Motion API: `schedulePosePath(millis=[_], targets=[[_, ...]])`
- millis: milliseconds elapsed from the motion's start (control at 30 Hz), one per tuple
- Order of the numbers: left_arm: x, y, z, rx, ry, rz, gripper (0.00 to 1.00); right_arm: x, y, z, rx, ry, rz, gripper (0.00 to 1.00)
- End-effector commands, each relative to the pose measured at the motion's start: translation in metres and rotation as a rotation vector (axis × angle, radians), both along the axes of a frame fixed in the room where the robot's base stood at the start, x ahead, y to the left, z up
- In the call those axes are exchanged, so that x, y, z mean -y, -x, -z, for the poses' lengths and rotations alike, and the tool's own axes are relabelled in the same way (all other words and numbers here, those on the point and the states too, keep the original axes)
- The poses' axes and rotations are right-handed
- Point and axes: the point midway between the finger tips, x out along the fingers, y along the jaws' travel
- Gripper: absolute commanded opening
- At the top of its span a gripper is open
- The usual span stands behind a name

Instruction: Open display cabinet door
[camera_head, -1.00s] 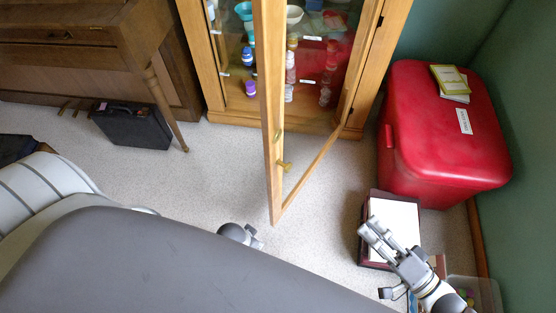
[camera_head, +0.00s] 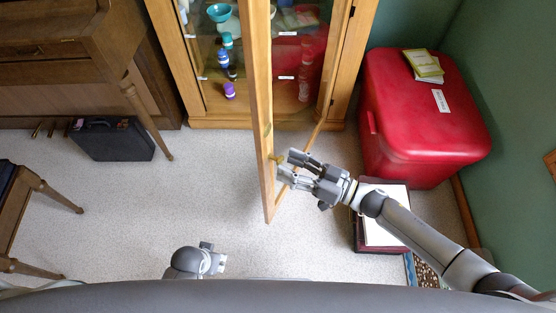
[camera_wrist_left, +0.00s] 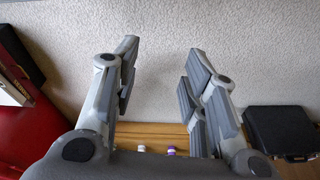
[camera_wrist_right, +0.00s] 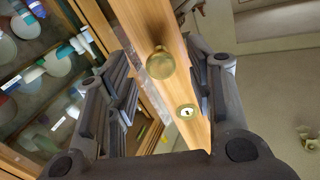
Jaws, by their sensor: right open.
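The wooden display cabinet (camera_head: 192,80) stands at the back. Its glass-paned door (camera_head: 262,110) is swung out towards me, seen nearly edge-on. A brass knob (camera_head: 276,159) is on the door frame. My right gripper (camera_head: 287,164) is open beside the knob. In the right wrist view the knob (camera_wrist_right: 161,62) and a keyhole plate (camera_wrist_right: 187,111) are on the door frame, which runs between the open fingers (camera_wrist_right: 160,75); contact is unclear. My left gripper (camera_wrist_left: 165,48) is open and empty above the carpet; its wrist (camera_head: 190,261) shows low in the head view.
A red chest (camera_head: 415,125) with booklets (camera_head: 424,65) on top is right of the cabinet. A box with white paper (camera_head: 385,215) lies under my right arm. The piano (camera_head: 70,50), a black case (camera_head: 110,138) and a stool (camera_head: 25,205) are left. The middle carpet is clear.

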Motion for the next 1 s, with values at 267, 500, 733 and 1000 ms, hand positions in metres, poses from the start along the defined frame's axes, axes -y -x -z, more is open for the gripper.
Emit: schedulePosePath(millis=[267, 500, 733, 1000], targets=[[0.001, -0.001, -0.011, 0.001, 0.002, -0.002, 0.40, -0.030, -0.015, 0.000, -0.001, 0.000, 0.000, 0.49], [0.000, 0.000, -0.014, 0.004, 0.000, -0.002, 0.40, -0.033, -0.016, 0.000, -0.001, 0.000, 0.000, 0.49], [-0.001, 0.002, -0.013, -0.001, -0.001, -0.002, 0.40, -0.033, -0.016, 0.000, -0.001, 0.000, 0.000, 0.32], [-0.002, 0.004, -0.011, -0.005, -0.002, -0.002, 0.40, -0.033, -0.016, 0.000, -0.002, -0.001, 0.000, 0.00]])
